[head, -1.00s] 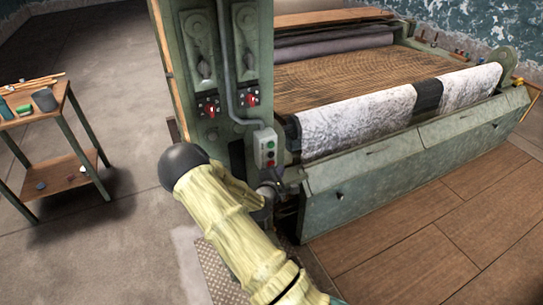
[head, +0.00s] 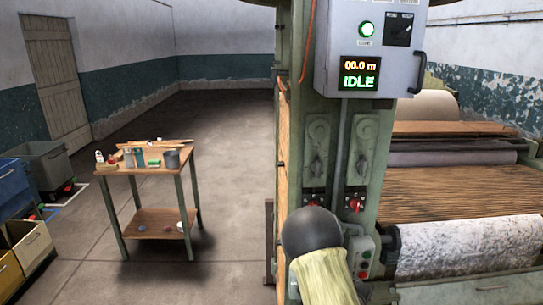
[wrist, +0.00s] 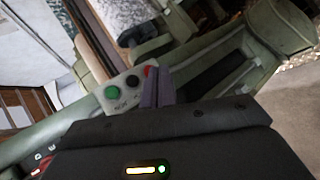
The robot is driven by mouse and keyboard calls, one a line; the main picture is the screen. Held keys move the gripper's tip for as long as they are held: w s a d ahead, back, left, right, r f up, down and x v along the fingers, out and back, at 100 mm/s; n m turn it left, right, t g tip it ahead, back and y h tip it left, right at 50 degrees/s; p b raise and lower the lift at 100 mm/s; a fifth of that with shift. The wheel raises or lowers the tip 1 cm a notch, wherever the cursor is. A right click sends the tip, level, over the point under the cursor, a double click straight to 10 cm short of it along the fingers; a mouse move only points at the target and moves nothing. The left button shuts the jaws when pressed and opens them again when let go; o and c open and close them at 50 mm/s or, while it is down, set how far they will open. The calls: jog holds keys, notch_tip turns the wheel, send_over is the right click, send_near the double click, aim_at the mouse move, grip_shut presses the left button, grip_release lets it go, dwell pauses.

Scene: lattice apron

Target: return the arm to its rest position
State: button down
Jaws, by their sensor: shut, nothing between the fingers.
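My arm shows at the bottom of the head view, with a dark round joint and a cream sleeve, in front of the green machine post (head: 338,150). My gripper is hidden in the head view. In the wrist view the narrow fingertips of my gripper (wrist: 158,87) are together and empty. Just beyond them is a small push-button box (wrist: 128,88) with green, black and red buttons. I cannot tell whether the fingers touch it. The same button box (head: 362,256) is on the post, right of my arm's dark joint.
A grey control cabinet (head: 369,45) reading IDLE is on the post. The machine's patterned roller (head: 465,247) and wooden bed (head: 460,195) lie right. A small wooden table (head: 160,218) with tools stands left, with bins (head: 28,240) beyond. The floor between table and post is clear.

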jog(key=s+a+r+m+g+y, duration=0.2)
jog(key=s+a+r+m, duration=0.3)
jog(key=s, duration=0.6)
jog(key=s+a+r+m+g+y, duration=0.3)
jog(key=s+a+r+m+y, duration=0.1)
jog(key=s+a+r, duration=0.4)
jog(key=s+y, duration=0.1)
jog(key=s, duration=0.1)
jog(key=shift+s+r+m+g, duration=0.3)
jog(key=shift+s+r+m, duration=0.05)
jog(key=shift+r+m, duration=0.05)
jog(key=shift+a, duration=0.1)
jog(key=c, duration=2.2)
grip_release()
